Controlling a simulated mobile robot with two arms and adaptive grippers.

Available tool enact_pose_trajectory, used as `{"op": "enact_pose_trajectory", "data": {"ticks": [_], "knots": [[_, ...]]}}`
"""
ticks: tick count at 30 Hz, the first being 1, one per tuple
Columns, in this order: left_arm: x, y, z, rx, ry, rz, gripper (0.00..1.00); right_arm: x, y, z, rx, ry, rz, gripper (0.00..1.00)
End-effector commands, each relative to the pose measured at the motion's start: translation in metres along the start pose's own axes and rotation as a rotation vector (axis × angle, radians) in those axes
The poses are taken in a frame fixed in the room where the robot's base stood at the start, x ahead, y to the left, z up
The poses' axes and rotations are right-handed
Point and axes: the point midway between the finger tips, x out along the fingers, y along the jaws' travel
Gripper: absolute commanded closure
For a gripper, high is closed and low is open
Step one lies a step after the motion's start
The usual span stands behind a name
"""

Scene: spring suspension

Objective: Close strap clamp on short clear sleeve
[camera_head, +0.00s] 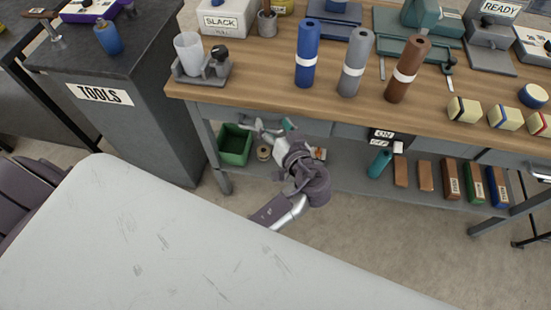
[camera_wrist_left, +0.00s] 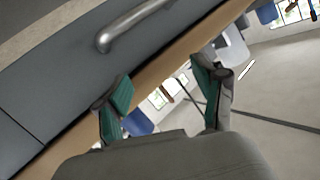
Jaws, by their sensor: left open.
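A short clear sleeve (camera_head: 187,52), whitish and translucent, stands in a grey fixture at the left end of the wooden bench. The fixture (camera_head: 205,74) has a dark-knobbed clamp part (camera_head: 219,54) to the right of the sleeve. Whether its strap is closed is too small to tell. My left gripper (camera_head: 271,126) is in front of the bench's front edge, below and to the right of the fixture. In the left wrist view the left gripper (camera_wrist_left: 165,100) has its green-padded fingers spread and nothing between them. My right gripper is not in view.
A SLACK box (camera_head: 226,20) and a grey cup (camera_head: 267,24) stand behind the fixture. Blue (camera_head: 307,55), grey (camera_head: 354,62) and brown (camera_head: 408,70) cylinders stand to its right. A drawer handle (camera_wrist_left: 140,22) is close in the left wrist view. A green bin (camera_head: 235,145) is below.

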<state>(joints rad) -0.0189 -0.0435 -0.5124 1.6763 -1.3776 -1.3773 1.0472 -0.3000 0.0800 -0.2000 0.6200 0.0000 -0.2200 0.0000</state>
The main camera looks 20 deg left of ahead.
Motion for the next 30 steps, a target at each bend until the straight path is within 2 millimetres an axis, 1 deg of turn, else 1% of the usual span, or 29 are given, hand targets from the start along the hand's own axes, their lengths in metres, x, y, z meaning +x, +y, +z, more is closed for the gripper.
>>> {"op": "enact_pose_trajectory", "data": {"ticks": [1, 9, 15, 18, 21, 30], "knots": [[0.002, 0.004, 0.009, 0.031, -0.016, 0.017, 0.30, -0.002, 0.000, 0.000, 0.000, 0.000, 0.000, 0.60], [0.010, 0.023, 0.058, 0.177, -0.103, 0.119, 0.30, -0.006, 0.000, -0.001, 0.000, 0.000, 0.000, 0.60], [0.012, 0.031, 0.087, 0.252, -0.153, 0.176, 0.30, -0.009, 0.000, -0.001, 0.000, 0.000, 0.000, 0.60], [0.012, 0.034, 0.096, 0.273, -0.169, 0.195, 0.30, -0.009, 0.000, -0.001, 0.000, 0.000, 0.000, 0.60], [0.012, 0.035, 0.101, 0.285, -0.177, 0.205, 0.30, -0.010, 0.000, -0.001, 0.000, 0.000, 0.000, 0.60], [0.012, 0.035, 0.103, 0.290, -0.180, 0.210, 0.30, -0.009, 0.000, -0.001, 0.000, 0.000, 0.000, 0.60]]}}
